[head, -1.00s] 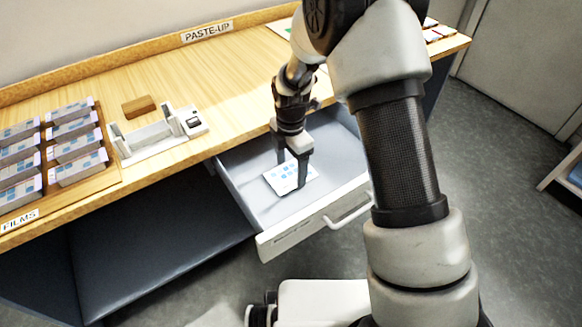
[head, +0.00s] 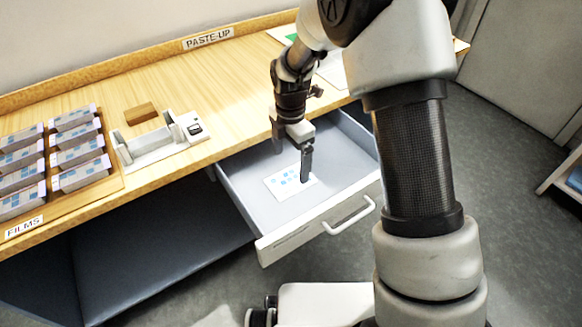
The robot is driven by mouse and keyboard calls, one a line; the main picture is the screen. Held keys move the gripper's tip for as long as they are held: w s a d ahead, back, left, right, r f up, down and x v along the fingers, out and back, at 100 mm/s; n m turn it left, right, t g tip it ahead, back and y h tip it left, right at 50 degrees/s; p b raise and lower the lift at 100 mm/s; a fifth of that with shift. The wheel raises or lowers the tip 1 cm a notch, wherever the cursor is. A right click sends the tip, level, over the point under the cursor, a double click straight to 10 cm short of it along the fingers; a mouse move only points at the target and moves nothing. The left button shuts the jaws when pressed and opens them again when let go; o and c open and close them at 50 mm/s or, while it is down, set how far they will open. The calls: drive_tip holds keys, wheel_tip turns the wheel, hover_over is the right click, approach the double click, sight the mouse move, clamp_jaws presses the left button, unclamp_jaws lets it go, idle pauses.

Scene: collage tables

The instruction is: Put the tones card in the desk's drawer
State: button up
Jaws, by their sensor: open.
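The desk's drawer (head: 335,178) is pulled open below the desk's front edge. A white card with blue squares (head: 284,184) lies flat on the drawer's floor; I cannot read whether it is the tones card. My gripper (head: 292,165) is open over the drawer, pointing down. Its right finger overlaps the card's right side in the picture, and its left finger is up and left of the card. Whether a finger touches the card I cannot tell.
The wooden desk top (head: 245,75) holds a FILMS rack (head: 113,178) with several boxes, a brown block (head: 140,109) and a white device (head: 160,138). The drawer's front with its handle (head: 348,217) sticks out over the floor. My arm hides the desk's right part.

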drive_tip(key=s+d+r+m+t+p, duration=0.1)
drive_tip(key=s+d+r+m, duration=0.15)
drive_tip(key=r, duration=0.55)
drive_tip(key=s+d+r+m, duration=0.15)
drive_tip(key=r+m, duration=0.25)
drive_tip(key=r, duration=0.5)
drive_tip(key=s+d+r+m+t, duration=0.2)
drive_tip(key=s+d+r+m, duration=0.3)
drive_tip(key=s+m, duration=0.4)
drive_tip(key=s+d+r+m+t, duration=0.2)
drive_tip(key=s+d+r+m, duration=0.3)
drive_tip(key=s+m, duration=0.4)
drive_tip(key=shift+s+d+t, duration=0.2)
drive_tip(key=shift+s+t, duration=0.1)
drive_tip(key=shift+s, duration=0.35)
drive_tip(key=shift+r, duration=0.15)
